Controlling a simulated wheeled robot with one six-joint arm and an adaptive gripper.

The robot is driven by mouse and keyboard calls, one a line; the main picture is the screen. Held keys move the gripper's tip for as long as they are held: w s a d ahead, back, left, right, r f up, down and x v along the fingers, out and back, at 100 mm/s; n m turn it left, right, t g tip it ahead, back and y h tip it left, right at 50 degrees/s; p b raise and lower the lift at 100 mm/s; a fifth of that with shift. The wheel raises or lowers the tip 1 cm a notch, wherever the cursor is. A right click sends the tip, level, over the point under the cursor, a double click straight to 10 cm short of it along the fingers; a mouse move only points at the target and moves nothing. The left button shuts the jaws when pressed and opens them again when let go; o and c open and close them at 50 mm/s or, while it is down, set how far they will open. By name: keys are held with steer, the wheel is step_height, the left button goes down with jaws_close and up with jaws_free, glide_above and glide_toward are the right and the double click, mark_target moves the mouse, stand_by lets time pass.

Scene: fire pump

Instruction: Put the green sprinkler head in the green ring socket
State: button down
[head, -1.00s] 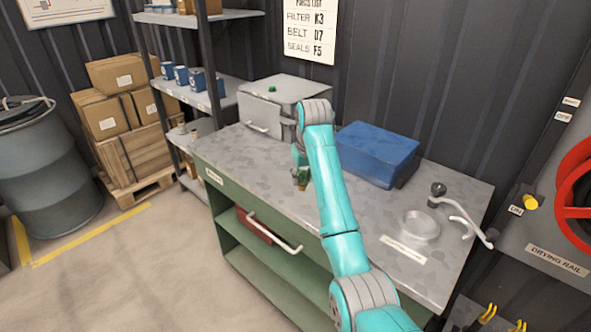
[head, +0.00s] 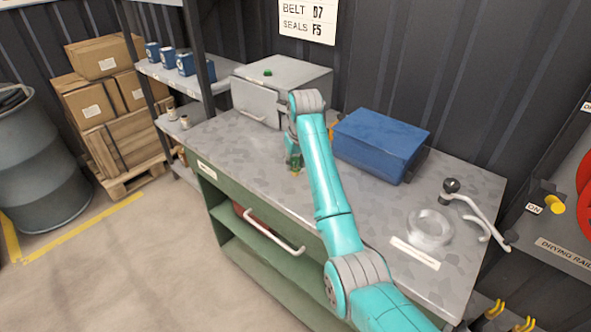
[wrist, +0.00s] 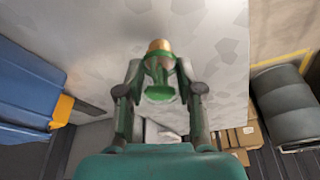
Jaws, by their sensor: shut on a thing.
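The green sprinkler head (wrist: 159,82) has a brass-coloured end (wrist: 160,46) that points away from my palm in the wrist view. My gripper (wrist: 160,72) is shut on it, with one finger on each side. In the head view my gripper (head: 293,160) is low over the bench top (head: 245,148), left of the blue box, and only a little of the sprinkler head (head: 295,171) shows. I cannot tell whether it touches the bench. I cannot make out a green ring socket in either view.
A blue box (head: 380,140) stands right of my arm. A grey cabinet (head: 262,100) with a small green piece (head: 267,72) on top stands behind. A clear round dish (head: 429,228) and a bent metal pipe (head: 478,212) are at the right.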

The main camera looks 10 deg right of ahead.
mark_target(295, 170)
steer(key=shift+f, duration=1.4)
steer(key=shift+f, duration=0.1)
steer(key=c, duration=0.7)
jaws_free()
steer(key=shift+c, duration=0.2)
